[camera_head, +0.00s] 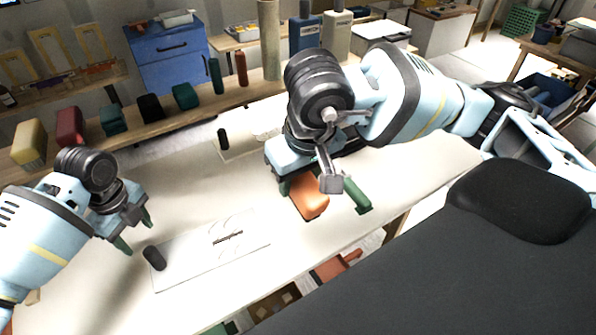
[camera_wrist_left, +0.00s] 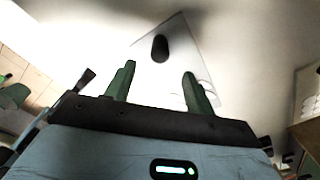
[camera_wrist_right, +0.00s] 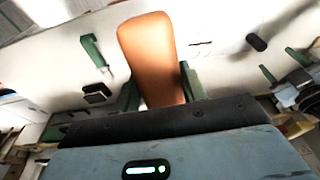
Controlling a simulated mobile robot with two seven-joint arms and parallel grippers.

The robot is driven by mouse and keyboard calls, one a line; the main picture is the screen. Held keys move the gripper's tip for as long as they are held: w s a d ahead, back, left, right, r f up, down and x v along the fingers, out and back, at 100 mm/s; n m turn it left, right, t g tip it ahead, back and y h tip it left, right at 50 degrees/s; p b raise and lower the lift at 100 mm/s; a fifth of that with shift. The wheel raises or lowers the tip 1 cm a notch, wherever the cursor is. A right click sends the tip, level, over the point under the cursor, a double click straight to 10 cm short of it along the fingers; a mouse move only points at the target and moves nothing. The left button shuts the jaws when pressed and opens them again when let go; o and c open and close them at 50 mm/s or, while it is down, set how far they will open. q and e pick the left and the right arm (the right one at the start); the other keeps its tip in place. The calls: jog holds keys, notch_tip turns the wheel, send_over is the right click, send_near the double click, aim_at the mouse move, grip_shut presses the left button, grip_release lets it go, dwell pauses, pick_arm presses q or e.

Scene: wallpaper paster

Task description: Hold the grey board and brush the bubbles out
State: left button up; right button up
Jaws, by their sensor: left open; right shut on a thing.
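The pale grey board (camera_head: 190,268) lies flat on the table, with a black knob (camera_head: 154,258) at its left end. It carries faint curved outlines and a dark line (camera_head: 228,238). My left gripper (camera_head: 134,231) is open and empty just beyond the knob; in the left wrist view the knob (camera_wrist_left: 160,48) shows past the gap between the fingers. My right gripper (camera_head: 300,188) is shut on an orange block-like piece (camera_head: 312,205), which fills the gap between its green fingers in the right wrist view (camera_wrist_right: 150,55). Whether it has bristles is hidden.
A green tool (camera_head: 356,195) lies right of the orange piece. A second pale sheet (camera_head: 250,143) with a black knob (camera_head: 222,138) lies behind. Coloured blocks and bottles line the back shelf (camera_head: 160,120).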

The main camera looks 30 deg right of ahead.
aim_at(154, 257)
pick_arm(q)
notch_tip(154, 257, down, 10)
jog(key=b, duration=0.4)
jog(key=shift+r, duration=0.15)
jog(key=shift+f+b, duration=0.4)
jog(key=shift+f, duration=0.2)
pick_arm(e)
notch_tip(154, 257, down, 11)
jog(key=g, duration=0.1)
jog(key=shift+g, duration=0.4)
pick_arm(q)
jog(key=shift+r, duration=0.1)
pick_arm(e)
jog(key=shift+s, duration=0.1)
pick_arm(q)
grip_shut()
grip_release()
